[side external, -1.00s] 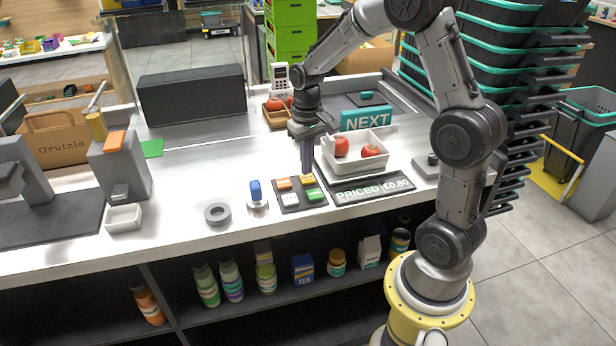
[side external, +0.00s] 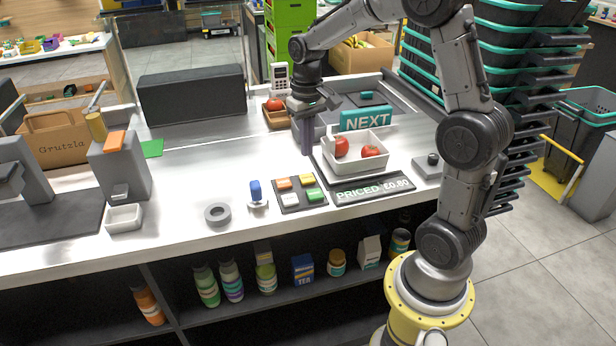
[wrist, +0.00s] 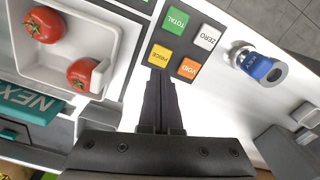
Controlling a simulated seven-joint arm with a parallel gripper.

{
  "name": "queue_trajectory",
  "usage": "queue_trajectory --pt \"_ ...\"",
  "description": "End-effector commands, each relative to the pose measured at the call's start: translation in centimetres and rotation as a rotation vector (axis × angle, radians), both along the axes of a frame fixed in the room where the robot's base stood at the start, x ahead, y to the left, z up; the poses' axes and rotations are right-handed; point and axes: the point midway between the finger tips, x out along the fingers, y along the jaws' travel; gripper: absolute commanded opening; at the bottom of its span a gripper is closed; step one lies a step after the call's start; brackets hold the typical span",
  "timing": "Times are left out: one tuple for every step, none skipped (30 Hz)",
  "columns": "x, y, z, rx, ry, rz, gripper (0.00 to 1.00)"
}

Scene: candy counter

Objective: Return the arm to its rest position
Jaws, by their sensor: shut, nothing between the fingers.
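My gripper (side external: 306,150) points down over the counter (side external: 225,170), behind the button pad and left of the white tray. Its fingers are together and empty; they also show in the wrist view (wrist: 160,90), ending near the yellow PRICE button (wrist: 160,55). The button pad (side external: 299,194) has orange, yellow, white and green buttons, read as VOID, PRICE, ZERO and TOTAL in the wrist view. The white tray (side external: 352,164) holds two tomatoes (side external: 371,151). A display (side external: 373,190) in front of the tray reads PRICED £0.80.
A teal NEXT sign (side external: 366,119) stands behind the tray. A tomato lies in a wooden box (side external: 276,117) behind my gripper. The counter's left middle is clear.

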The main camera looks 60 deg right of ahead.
Motion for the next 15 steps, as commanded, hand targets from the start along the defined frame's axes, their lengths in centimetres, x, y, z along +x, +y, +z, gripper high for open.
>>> queue_trajectory --pt "0.0 0.0 0.0 0.0 0.0 0.0 0.0" --pt "0.0 0.0 0.0 0.0 0.0 0.0 0.0" --pt "0.0 0.0 0.0 0.0 0.0 0.0 0.0" --pt "0.0 0.0 0.0 0.0 0.0 0.0 0.0" --pt "0.0 0.0 0.0 0.0 0.0 0.0 0.0" --pt "0.0 0.0 0.0 0.0 0.0 0.0 0.0" --pt "0.0 0.0 0.0 0.0 0.0 0.0 0.0" --pt "0.0 0.0 0.0 0.0 0.0 0.0 0.0" --pt "0.0 0.0 0.0 0.0 0.0 0.0 0.0" --pt "0.0 0.0 0.0 0.0 0.0 0.0 0.0" --pt "0.0 0.0 0.0 0.0 0.0 0.0 0.0" --pt "0.0 0.1 0.0 0.0 -0.001 0.004 0.0" --pt "0.1 0.3 0.1 -0.001 -0.003 0.01 0.0" --pt "0.3 0.6 0.5 -0.005 -0.013 0.018 0.0" --pt "0.5 1.0 1.3 -0.013 -0.034 0.03 0.0"
